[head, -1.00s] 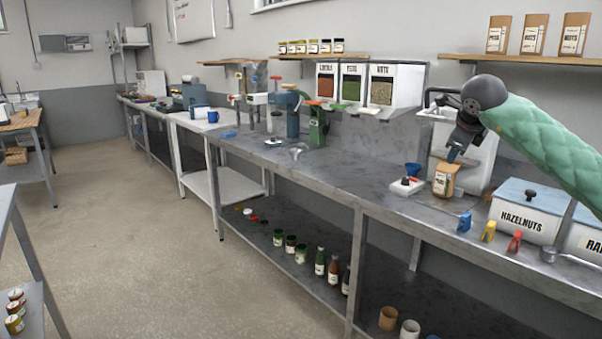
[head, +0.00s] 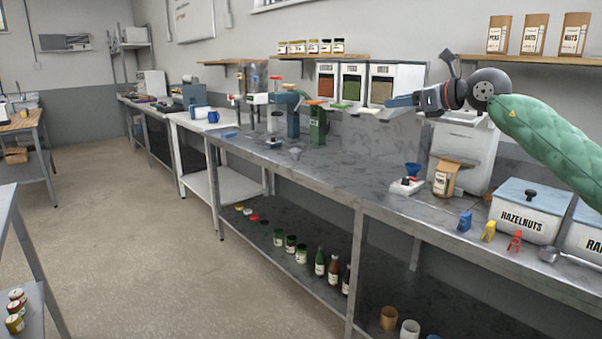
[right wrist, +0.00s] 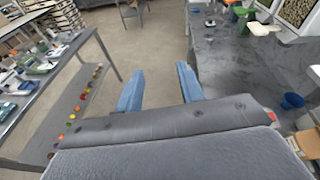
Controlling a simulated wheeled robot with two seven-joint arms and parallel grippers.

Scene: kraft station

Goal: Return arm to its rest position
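My right arm (head: 555,140) comes in from the right in the head view, with its green padded sleeve. My right gripper (head: 392,102) is raised above the bench and points left, in front of the wall dispensers. The right wrist view shows its two blue fingers (right wrist: 160,74) spread apart with nothing between them. A kraft bag (head: 443,181) with a label stands upright on the bench below the gripper, clear of it. My left gripper is in neither view.
The steel bench (head: 340,180) carries a scale with a blue funnel (head: 412,170), coloured clips (head: 489,232) and a hazelnuts bin (head: 525,212). A white container (head: 468,150) stands behind the bag. Dispensers (head: 350,82) hang on the wall. A shelf with kraft bags (head: 533,35) is above.

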